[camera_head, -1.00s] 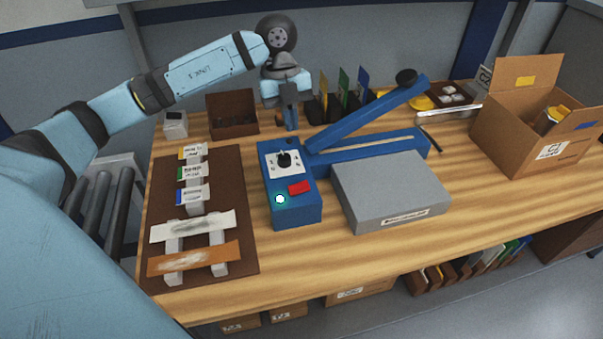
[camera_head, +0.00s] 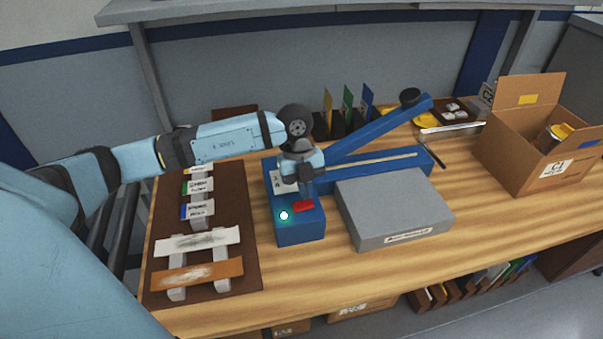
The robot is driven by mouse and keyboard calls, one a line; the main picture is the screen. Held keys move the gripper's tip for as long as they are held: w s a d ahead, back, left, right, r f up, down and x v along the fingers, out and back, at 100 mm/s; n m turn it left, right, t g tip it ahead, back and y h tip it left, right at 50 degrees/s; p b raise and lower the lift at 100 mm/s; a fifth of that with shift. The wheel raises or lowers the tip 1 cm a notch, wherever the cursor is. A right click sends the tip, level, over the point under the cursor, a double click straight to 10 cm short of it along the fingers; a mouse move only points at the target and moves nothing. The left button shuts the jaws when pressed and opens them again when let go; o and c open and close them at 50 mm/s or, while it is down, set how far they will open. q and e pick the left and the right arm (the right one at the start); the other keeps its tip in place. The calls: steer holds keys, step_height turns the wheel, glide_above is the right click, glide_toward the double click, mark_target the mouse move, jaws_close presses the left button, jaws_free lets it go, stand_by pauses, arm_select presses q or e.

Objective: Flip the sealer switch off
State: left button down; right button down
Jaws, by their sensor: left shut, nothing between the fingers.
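The blue sealer (camera_head: 300,232) stands on the wooden bench, its long arm raised toward the back right. On top of its control box are a red rocker switch (camera_head: 304,207) and a small lamp (camera_head: 284,215) that glows white-green. My left gripper (camera_head: 308,194) is shut and empty, pointing down over the control box. Its tips are right behind the red switch in the picture; I cannot tell whether they touch it. The gripper hides the sealer's dial and most of its white panel. My right gripper is not in view.
A grey block (camera_head: 395,205) stands right of the control box. A brown board (camera_head: 163,225) with labelled strips lies to the left. An open cardboard box (camera_head: 508,158) is at the right. Upright coloured dividers (camera_head: 348,110) stand behind. The bench front is clear.

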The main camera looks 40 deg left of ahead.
arm_select(q)
steer(key=shift+f, duration=0.35)
steer(key=shift+w+d+f, duration=0.25)
steer(key=shift+f, duration=0.25)
steer(key=shift+s+a, duration=0.1)
steer(key=shift+s, duration=0.05)
steer(key=shift+s+a, duration=0.4)
steer(key=shift+s, duration=0.15)
steer(key=shift+r, duration=0.15)
